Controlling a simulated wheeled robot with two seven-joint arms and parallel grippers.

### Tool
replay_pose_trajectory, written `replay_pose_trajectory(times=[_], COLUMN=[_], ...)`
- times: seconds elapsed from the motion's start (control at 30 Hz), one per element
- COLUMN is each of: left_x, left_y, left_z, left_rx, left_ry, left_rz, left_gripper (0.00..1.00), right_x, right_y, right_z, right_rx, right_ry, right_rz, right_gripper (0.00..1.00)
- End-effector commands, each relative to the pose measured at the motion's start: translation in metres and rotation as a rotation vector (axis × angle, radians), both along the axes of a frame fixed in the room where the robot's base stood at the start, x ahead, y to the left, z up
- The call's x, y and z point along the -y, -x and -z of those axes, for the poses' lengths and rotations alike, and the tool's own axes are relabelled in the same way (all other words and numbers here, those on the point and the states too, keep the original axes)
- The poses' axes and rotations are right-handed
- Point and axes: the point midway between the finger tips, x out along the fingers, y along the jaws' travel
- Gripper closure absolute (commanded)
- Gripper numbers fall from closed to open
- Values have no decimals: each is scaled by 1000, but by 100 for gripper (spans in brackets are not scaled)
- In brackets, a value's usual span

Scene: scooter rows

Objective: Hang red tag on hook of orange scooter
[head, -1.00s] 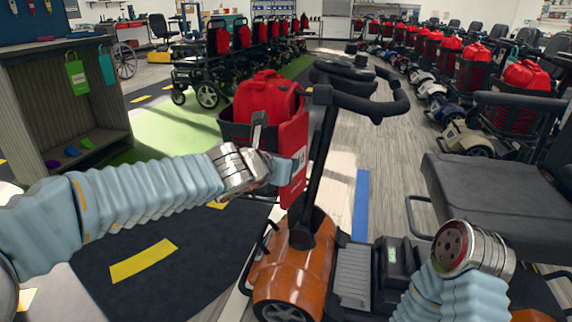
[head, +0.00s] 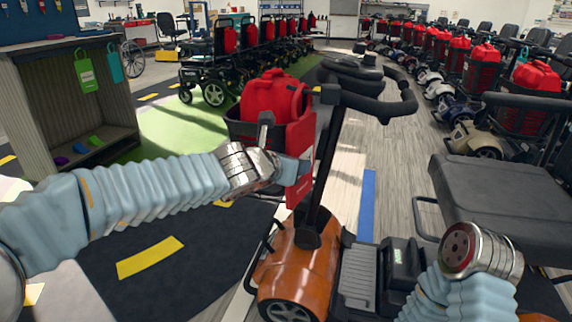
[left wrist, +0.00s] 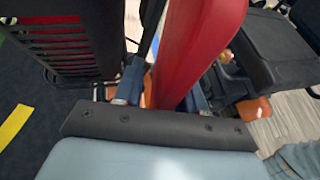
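The red tag (head: 305,163) is upright beside the right side of the orange scooter's front basket. My left gripper (head: 292,172) is shut on its lower part. In the left wrist view the red tag (left wrist: 201,42) stands between the two fingers (left wrist: 162,92). The orange scooter (head: 300,262) stands in front of me, its black steering column just right of the tag. I cannot make out the hook or tell whether the tag touches it. Of my right arm only the wrist (head: 468,250) shows at lower right, its fingers out of sight.
A red bag (head: 274,96) fills the scooter's black basket (head: 238,132). Black handlebars (head: 375,104) rise close to the tag. Green (head: 86,72) and teal (head: 114,62) tags hang on a grey shelf unit (head: 30,100) at left. More scooters stand in rows behind.

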Motion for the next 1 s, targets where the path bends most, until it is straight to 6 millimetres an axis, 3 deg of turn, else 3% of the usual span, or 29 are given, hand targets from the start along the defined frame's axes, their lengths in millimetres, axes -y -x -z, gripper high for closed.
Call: replay_pose_trajectory(times=[0.17, 0.43, 0.7, 0.77, 0.87, 0.97, 1.0], left_x=[-14, -46, -63, -66, -73, -88, -96], left_y=[22, 75, 103, 103, 92, 81, 79], left_z=[-15, -44, -51, -42, -2, 68, 101], left_rx=[3, 2, -2, -3, -11, -25, -30], left_ry=[0, 1, -7, -45, -204, -489, -620], left_rz=[-1, -1, 0, 8, 49, 162, 235], left_gripper=[60, 60, 60, 60, 60, 60, 60], right_x=[1, 3, 4, 4, 3, 2, 1], right_y=[0, -1, -1, -1, -1, 0, 0], right_z=[-9, -39, -55, -56, -59, -63, -65], right_rx=[2, 6, 9, 8, 8, 7, 7], right_ry=[1, 8, 11, 11, 10, 8, 7], right_rz=[1, 5, 6, 5, 5, 2, 1], right_gripper=[100, 100, 100, 100, 100, 100, 100])
